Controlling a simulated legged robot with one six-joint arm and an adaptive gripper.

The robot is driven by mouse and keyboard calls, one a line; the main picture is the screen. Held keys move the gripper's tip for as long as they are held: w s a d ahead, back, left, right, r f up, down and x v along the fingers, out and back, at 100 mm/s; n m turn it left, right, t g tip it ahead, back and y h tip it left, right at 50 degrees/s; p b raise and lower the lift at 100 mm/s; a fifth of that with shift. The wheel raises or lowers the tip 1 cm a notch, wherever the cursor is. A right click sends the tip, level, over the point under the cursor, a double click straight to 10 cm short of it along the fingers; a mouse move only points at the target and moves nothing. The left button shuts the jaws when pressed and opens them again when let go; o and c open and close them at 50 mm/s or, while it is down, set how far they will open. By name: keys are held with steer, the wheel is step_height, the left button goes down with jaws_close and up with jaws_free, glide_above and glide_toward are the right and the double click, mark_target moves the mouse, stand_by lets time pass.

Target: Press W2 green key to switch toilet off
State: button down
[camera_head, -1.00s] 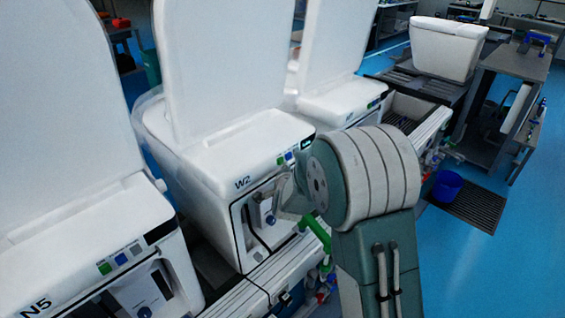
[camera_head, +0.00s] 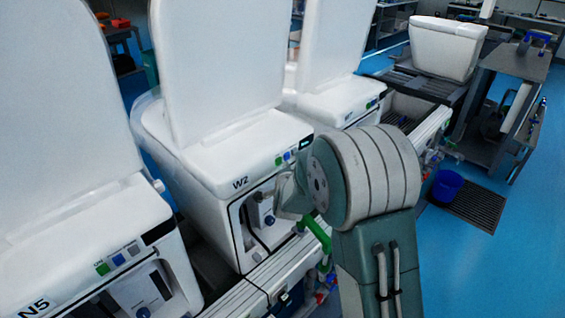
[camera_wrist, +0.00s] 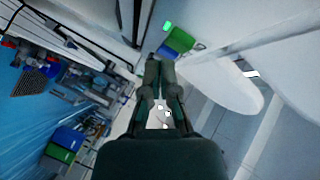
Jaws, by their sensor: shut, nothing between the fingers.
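The W2 toilet (camera_head: 240,150) stands mid-left in the head view, its lid raised. Its green key (camera_head: 279,161) is on the front edge of the top, left of a blue key (camera_head: 287,156) and a small lit display (camera_head: 305,143). My gripper (camera_wrist: 160,62) is shut and empty in the wrist view. Its fingertips are just below a green patch (camera_wrist: 180,40) with blue beside it and a small lit green spot (camera_wrist: 167,27); I cannot tell whether they touch. In the head view my arm hides the fingertips.
The N5 toilet (camera_head: 80,230) is at lower left, with its own green and blue keys. Another toilet (camera_head: 340,98) stands behind W2. A green pipe (camera_head: 316,232) runs below W2's front.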

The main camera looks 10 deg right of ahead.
steer(key=shift+w+a, duration=0.35)
steer(key=shift+w, duration=0.05)
steer(key=shift+w+a, duration=0.15)
steer(key=shift+w, duration=0.1)
stand_by(0.5)
steer(key=shift+s+d, duration=0.4)
steer(key=shift+s, duration=0.2)
steer(key=s+d, duration=0.3)
steer(key=s, duration=0.2)
steer(key=shift+d, duration=0.25)
stand_by(0.3)
